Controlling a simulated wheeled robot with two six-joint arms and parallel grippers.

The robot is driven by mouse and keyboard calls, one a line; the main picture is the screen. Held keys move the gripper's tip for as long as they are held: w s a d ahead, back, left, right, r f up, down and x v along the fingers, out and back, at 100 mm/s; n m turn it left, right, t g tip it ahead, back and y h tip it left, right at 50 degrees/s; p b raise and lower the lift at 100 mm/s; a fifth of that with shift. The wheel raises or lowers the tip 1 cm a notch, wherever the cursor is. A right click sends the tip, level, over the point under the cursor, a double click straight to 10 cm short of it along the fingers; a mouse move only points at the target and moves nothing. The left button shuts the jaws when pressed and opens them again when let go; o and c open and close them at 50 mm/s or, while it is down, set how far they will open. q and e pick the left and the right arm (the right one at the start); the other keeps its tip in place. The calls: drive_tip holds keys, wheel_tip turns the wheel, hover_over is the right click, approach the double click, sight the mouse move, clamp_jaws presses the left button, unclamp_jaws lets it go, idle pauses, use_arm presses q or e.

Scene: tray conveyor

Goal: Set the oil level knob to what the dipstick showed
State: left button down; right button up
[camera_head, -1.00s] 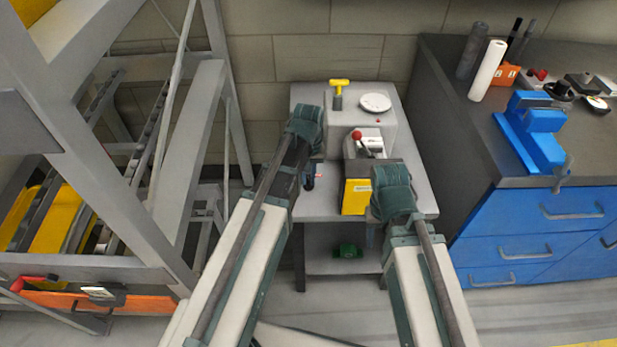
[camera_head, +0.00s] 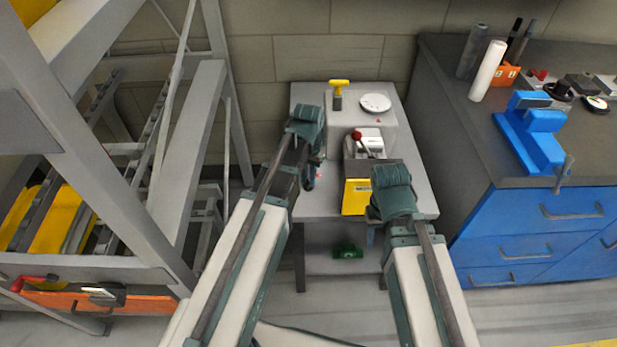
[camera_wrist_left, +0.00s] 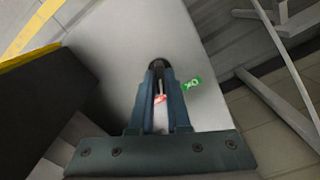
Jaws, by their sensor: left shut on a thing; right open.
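A yellow T-shaped dipstick handle (camera_head: 339,83) stands upright at the back left of a light grey box on the small table. A white round dial (camera_head: 375,102), which looks like the knob, lies flat on that box, with a small red dot in front of it. Its marks are too small to read. My left gripper (camera_head: 308,184) is low over the table's left part, apart from dial and dipstick. In the left wrist view its fingers (camera_wrist_left: 160,90) are shut on a small dark thing, mostly hidden. My right gripper (camera_head: 372,232) is open near the table's front right edge, partly hidden by its arm.
A device with a red-ball lever (camera_head: 357,135) and yellow front (camera_head: 356,196) stands between my arms. A green OK label (camera_wrist_left: 192,84) lies beside my left fingers. A blue vise (camera_head: 533,130) sits on the right bench; a grey conveyor frame (camera_head: 190,140) stands left.

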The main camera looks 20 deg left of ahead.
use_arm(q)
drive_tip(key=shift+m, duration=2)
drive_tip(key=c, duration=0.9)
unclamp_jaws()
wheel_tip(320, 180, up, 14)
drive_tip(key=p, duration=1.3)
drive_tip(key=shift+f+p, duration=0.1)
drive_tip(key=shift+p, duration=0.3)
